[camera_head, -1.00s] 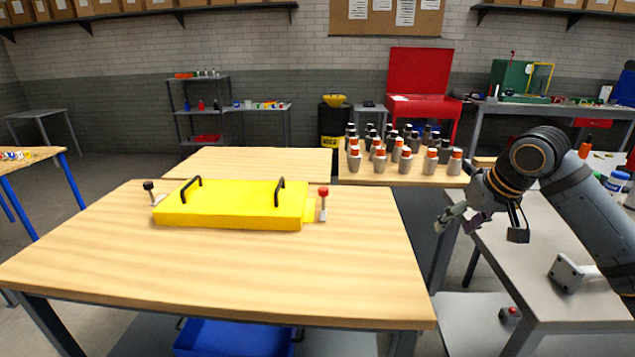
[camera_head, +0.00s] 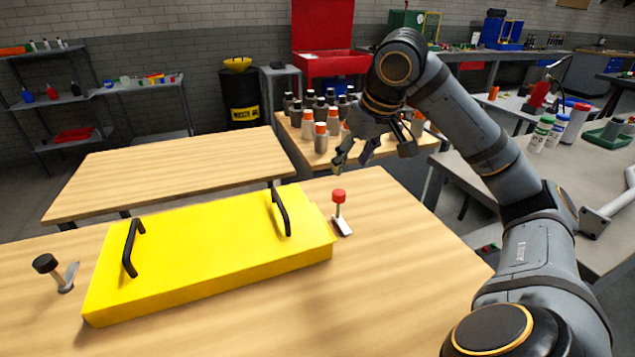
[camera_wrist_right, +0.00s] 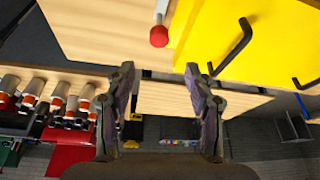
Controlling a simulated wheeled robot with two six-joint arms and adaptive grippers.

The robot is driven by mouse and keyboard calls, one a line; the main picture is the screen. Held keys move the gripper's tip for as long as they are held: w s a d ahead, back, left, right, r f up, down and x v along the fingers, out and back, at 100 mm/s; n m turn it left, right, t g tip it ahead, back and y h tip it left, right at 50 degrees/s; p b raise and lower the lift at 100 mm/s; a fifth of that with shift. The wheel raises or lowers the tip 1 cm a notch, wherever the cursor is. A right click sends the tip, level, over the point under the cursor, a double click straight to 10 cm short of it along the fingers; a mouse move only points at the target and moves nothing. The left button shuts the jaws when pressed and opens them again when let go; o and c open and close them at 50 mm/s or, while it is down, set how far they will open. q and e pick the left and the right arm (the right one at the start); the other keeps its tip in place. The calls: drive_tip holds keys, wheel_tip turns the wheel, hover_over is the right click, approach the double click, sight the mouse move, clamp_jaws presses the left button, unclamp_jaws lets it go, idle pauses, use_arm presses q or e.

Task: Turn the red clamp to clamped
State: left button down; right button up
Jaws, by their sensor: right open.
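The red clamp (camera_head: 339,197) has a red knob on a pale stem over a small metal base. It stands upright on the wooden table at the right end of the yellow cover (camera_head: 215,250). My right gripper (camera_head: 352,166) is open and empty, above and behind the red clamp, not touching it. In the right wrist view, the red knob (camera_wrist_right: 159,36) shows beyond the open fingers (camera_wrist_right: 160,75), near the yellow cover's edge. The left gripper is not in view.
A black-knobbed clamp (camera_head: 46,263) stands at the cover's left end. Two black handles, one of them the right handle (camera_head: 281,211), rise from the cover. Several orange- and dark-capped bottles (camera_head: 321,137) stand on a table behind my right gripper.

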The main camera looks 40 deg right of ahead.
sight(339, 192)
drive_tip(key=b+x, duration=0.2)
drive_tip(key=x, duration=0.7)
drive_tip(key=shift+s, duration=0.15)
drive_tip(key=shift+w+f, duration=0.3)
drive_tip(key=shift+f, duration=0.35)
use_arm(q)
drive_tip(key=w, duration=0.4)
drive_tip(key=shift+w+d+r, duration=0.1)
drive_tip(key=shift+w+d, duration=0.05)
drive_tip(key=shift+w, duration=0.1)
use_arm(e)
clamp_jaws()
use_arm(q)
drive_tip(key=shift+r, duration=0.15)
use_arm(e)
drive_tip(key=shift+r, duration=0.1)
